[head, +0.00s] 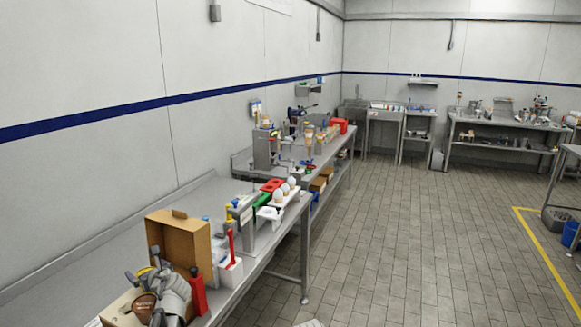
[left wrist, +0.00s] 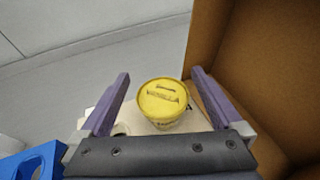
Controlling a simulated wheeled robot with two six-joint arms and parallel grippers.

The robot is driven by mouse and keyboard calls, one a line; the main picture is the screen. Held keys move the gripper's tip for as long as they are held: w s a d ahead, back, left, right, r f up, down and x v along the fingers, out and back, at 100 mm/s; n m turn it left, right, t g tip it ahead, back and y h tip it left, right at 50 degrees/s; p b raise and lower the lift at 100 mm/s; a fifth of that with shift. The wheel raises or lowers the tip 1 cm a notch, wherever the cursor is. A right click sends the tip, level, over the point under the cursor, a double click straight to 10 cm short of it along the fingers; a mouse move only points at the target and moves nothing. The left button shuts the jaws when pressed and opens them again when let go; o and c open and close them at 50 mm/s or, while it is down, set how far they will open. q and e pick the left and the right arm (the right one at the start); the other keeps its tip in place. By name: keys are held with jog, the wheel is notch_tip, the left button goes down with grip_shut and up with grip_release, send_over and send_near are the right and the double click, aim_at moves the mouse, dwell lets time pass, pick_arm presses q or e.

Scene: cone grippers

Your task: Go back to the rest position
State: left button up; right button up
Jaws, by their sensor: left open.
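My left gripper (left wrist: 160,75) shows in the left wrist view with its two purple fingers spread wide. A round container with a yellow lid (left wrist: 162,98) appears between the fingers, with a gap on each side. I cannot tell how far below the fingers it is. In the head view, the crowded items at the lower left make the left gripper hard to pick out. My right gripper is not in view.
An open cardboard box (head: 180,245) stands on the near bench; a brown cardboard wall (left wrist: 265,65) rises close right of the left gripper. A blue object (left wrist: 30,165) is at lower left. A red bottle (head: 197,292) stands by the box. The tiled floor (head: 420,250) is clear.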

pick_arm(q)
jog(key=shift+f, duration=0.2)
jog(key=shift+f+b, duration=0.2)
jog(key=shift+b, duration=0.15)
jog(key=p+v, duration=0.2)
jog(key=v, duration=0.5)
jog(key=shift+s+d+r, duration=0.1)
jog(key=shift+s+d, duration=0.15)
jog(key=shift+s, duration=0.05)
jog(key=b+x, duration=0.2)
jog(key=x, duration=0.6)
jog(key=shift+w+f, duration=0.1)
jog(key=shift+f, duration=0.1)
notch_tip(320, 180, up, 12)
jog(key=p, duration=1.2)
jog(key=shift+s+d, duration=0.3)
jog(key=shift+s, duration=0.1)
